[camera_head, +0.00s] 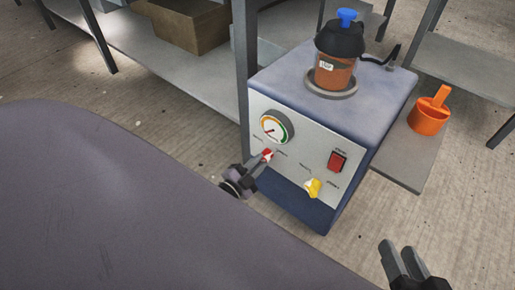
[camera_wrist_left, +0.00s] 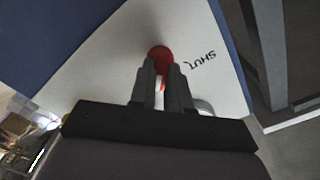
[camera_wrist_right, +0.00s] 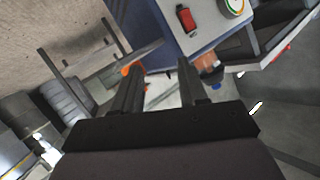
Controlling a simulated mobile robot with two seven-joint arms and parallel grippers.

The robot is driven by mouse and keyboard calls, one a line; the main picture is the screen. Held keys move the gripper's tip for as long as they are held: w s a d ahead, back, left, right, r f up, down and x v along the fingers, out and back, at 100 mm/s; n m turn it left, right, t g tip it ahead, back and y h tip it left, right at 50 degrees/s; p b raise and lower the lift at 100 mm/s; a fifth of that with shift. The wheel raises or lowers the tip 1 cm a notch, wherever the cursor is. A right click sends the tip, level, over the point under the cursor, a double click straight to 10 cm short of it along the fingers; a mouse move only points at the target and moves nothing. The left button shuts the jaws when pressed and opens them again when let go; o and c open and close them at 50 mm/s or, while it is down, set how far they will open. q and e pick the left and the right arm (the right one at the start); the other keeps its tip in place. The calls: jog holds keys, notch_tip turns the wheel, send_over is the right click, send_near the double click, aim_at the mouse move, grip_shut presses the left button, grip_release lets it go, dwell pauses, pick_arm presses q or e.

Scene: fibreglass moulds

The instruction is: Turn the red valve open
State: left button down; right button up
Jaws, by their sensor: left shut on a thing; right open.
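The red valve (camera_head: 267,155) is a small knob on the white front panel of a blue machine (camera_head: 300,150), just below the round gauge (camera_head: 276,127). My left gripper (camera_head: 258,163) is shut on the red valve. The gripper hides part of the valve in the head view. My right gripper (camera_head: 404,262) is open and empty at the lower right, apart from the machine; its two fingers also show spread in the right wrist view (camera_wrist_right: 158,85).
The panel also has a red switch (camera_head: 337,160) and a yellow knob (camera_head: 314,187). A jar with a black lid and blue knob (camera_head: 338,55) stands on the machine. An orange cup (camera_head: 429,115) sits on a grey shelf at right. A cardboard box (camera_head: 188,25) is behind left.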

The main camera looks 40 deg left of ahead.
pick_arm(q)
jog(key=c, duration=1.1)
grip_release()
jog(key=shift+s, duration=0.15)
jog(key=shift+s, duration=0.4)
jog(key=s, duration=0.2)
jog(key=s+p, duration=0.1)
jog(key=s, duration=0.1)
jog(key=s+p, duration=0.1)
jog(key=s, duration=0.1)
jog(key=shift+s+a, duration=0.1)
jog(key=shift+a, duration=0.15)
pick_arm(e)
jog(key=shift+s+d+h, duration=0.25)
jog(key=shift+d+h, duration=0.35)
jog(key=shift+d, duration=0.25)
jog(key=shift+a+r, duration=0.1)
jog(key=shift+r, duration=0.1)
